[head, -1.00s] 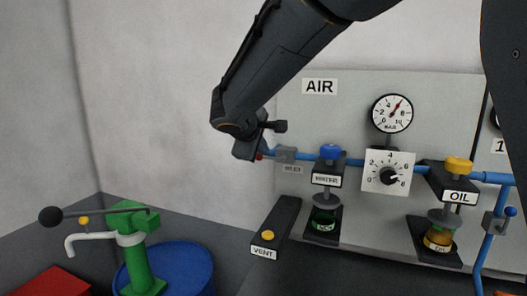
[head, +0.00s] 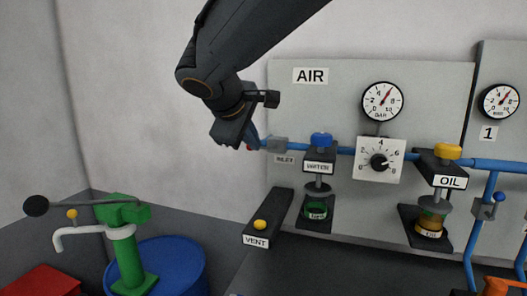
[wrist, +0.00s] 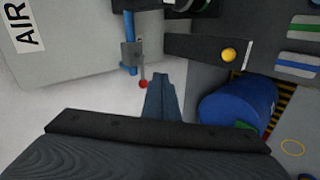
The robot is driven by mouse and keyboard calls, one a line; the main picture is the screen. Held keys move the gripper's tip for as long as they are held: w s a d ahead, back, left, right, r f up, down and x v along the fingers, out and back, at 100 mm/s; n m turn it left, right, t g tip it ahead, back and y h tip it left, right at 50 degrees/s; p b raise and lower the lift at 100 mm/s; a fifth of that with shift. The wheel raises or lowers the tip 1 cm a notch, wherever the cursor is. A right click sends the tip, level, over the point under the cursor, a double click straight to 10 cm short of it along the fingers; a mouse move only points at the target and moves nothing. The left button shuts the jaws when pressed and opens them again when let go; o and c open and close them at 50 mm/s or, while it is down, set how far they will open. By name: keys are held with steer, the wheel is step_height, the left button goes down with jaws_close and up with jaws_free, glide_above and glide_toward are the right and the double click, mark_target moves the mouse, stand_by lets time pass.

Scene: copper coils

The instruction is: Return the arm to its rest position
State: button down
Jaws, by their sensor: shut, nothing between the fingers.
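My gripper (head: 251,140) is at the end of my dark arm, which reaches in from the top of the head view. It is in the air at the left end of the blue air pipe, near the inlet valve (head: 277,144). In the wrist view the fingers (wrist: 161,92) are together with nothing between them. The inlet valve (wrist: 132,54) with its red-tipped lever (wrist: 143,84) is just beyond them, apart from the fingers as far as I can tell.
The AIR panel (head: 300,110) carries a gauge (head: 382,101), a dial (head: 379,161) and WATER and OIL units. A VENT box (head: 268,218) stands below. A green hand pump (head: 130,255) on a blue drum (head: 183,265) is lower left. The wall area left of my arm is clear.

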steer(key=s+d+f+m+g+y, duration=0.1)
steer(key=s+d+f+m+g, duration=0.1)
steer(key=s+d+f+m, duration=0.2)
steer(key=s+d+f+m+g, duration=0.3)
steer(key=s+d+f, duration=0.6)
steer(key=d+f, duration=0.4)
steer(key=s+d+f+m+g+y, duration=0.1)
steer(key=s+d+f+m+g, duration=0.2)
steer(key=f, duration=0.9)
steer(key=s+d+m, duration=0.3)
steer(key=d, duration=0.2)
steer(key=shift+s+d+f+y, duration=0.15)
steer(key=shift+s+f+y, duration=0.15)
steer(key=shift+s, duration=0.1)
